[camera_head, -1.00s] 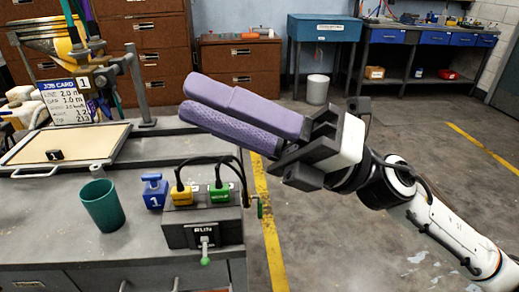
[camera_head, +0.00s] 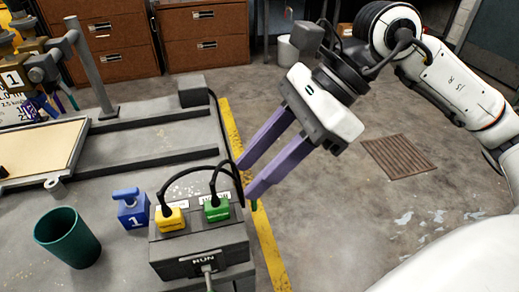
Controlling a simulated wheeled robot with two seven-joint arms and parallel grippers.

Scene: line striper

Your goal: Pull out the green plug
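The green plug (camera_head: 216,209) sits in the top of a grey socket box (camera_head: 200,243), with a black cable arching from it. A yellow plug (camera_head: 170,219) sits beside it on the left, also cabled. My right gripper (camera_head: 246,180) has two long purple fingers, spread apart with a clear gap and nothing between them. Its fingertips are just right of the green plug and the box, and seem apart from the plug; their exact height is hard to tell. My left gripper is not in view.
A blue block marked 1 (camera_head: 131,208) and a dark green cup (camera_head: 68,237) stand left of the box. A tan-faced tray (camera_head: 40,148) lies farther left. A lever sticks out at the box's front. The black cables loop close to my fingertips. Open floor lies to the right.

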